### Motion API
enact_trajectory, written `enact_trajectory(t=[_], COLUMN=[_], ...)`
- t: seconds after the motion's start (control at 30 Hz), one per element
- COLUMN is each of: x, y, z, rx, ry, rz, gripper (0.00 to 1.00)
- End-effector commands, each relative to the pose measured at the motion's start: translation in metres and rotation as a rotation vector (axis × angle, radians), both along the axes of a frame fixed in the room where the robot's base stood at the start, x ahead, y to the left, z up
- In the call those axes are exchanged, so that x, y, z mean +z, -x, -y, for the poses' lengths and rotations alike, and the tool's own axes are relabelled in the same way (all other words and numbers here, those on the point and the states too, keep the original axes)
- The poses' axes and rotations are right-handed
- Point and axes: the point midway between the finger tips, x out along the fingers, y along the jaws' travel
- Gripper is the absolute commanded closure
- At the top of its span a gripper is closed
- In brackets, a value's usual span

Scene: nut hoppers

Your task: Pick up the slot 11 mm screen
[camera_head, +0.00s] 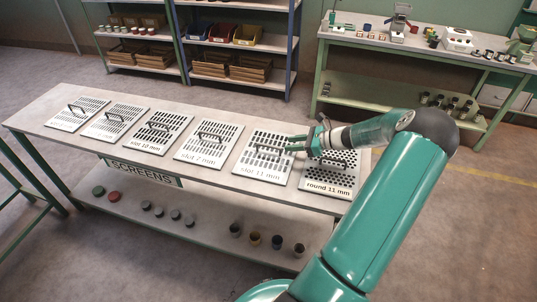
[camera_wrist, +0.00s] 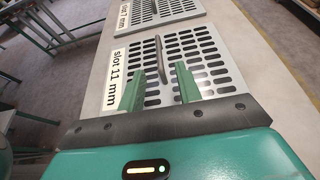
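The slot 11 mm screen (camera_head: 258,168) is a light metal plate with dark slots, a black handle and a printed label. It lies flat on the bench, second from the right in the row. In the wrist view, the slot 11 mm screen (camera_wrist: 200,70) fills the middle, and its handle (camera_wrist: 161,58) stands just beyond my fingertips. My gripper (camera_head: 292,143) reaches over the screen from the right. In the wrist view, the green fingers of my gripper (camera_wrist: 160,78) are apart with nothing between them.
The round 11 mm screen (camera_head: 326,183) lies to the right, partly under my arm. Another table (camera_head: 400,45) stands behind.

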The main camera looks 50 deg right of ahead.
Motion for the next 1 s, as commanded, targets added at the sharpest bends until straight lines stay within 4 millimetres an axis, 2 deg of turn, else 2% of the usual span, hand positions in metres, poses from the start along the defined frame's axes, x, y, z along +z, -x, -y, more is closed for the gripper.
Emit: enact_trajectory(t=[0.1, 0.2, 0.47, 0.7, 1.0], x=[-0.010, -0.016, -0.024, -0.038, -0.040], y=[-0.021, -0.033, -0.051, -0.079, -0.083], z=[-0.012, -0.018, -0.028, -0.043, -0.045], rx=[0.004, 0.003, 0.003, 0.004, 0.003], ry=[-0.002, 0.000, 0.000, 0.000, 0.002], rz=[0.000, -0.001, -0.001, -0.002, -0.002], gripper=[0.66, 0.66, 0.66, 0.66, 0.66])
